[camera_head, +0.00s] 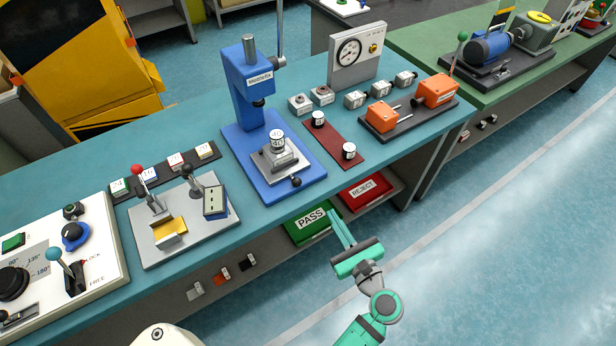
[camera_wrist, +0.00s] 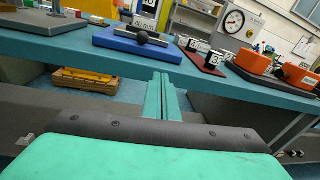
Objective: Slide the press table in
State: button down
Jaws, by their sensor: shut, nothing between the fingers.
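The blue press (camera_head: 246,92) stands on a blue base plate (camera_head: 238,141) on the teal bench. Its press table (camera_head: 262,169) is a grey slide at the front part of the base, forward of the ram. A white-and-black labelled cylinder (camera_head: 277,138) sits in a grey block on it. A black ball knob (camera_head: 296,181) sticks out at the table's front; it also shows in the wrist view (camera_wrist: 142,37). My gripper (camera_head: 331,214) is shut and empty, in front of the bench edge, apart from the knob. In the wrist view, the fingertips (camera_wrist: 160,76) point toward the bench edge.
A dark red mat (camera_head: 334,138) with two cylinders lies right of the press. A lever fixture (camera_head: 184,235) stands left. Green PASS (camera_head: 310,221) and red REJECT (camera_head: 364,189) bins sit on the shelf below. The floor at right is clear.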

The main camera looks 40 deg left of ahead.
notch_tip(320, 180, up, 3)
jog(key=g+y, duration=0.1)
send_near(301, 169)
jog(key=shift+g+y, duration=0.4)
jog(key=x, duration=0.6)
jog(key=shift+w+f, duration=0.2)
jog(key=shift+w, duration=0.15)
